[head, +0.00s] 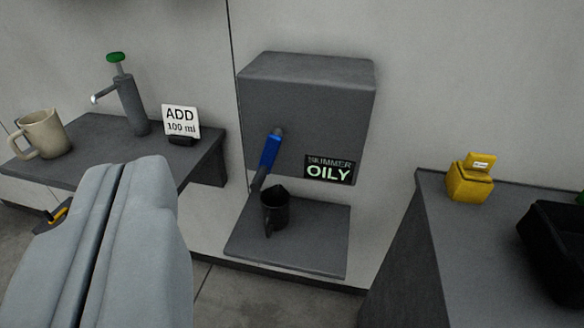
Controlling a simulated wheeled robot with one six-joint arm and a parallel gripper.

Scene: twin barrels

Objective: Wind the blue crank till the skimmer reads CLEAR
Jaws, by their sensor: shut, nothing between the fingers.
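The skimmer (300,105) is a dark grey box on the wall in the middle of the head view. Its display (329,169) reads "SKIMMER OILY". The blue crank (269,152) sticks out from the lower left of its front face, with the blue grip slanting down to the left. My gripper (140,165) is large at the lower left, close to the camera. Its two grey fingers are together, with nothing between them. It is apart from the crank, to the left of it.
A left shelf (85,130) holds a beige mug (42,133), a green-topped pump (128,100) and an "ADD 100 ml" sign (181,120). A right counter (435,215) holds a yellow object (470,180) and black bin (560,245).

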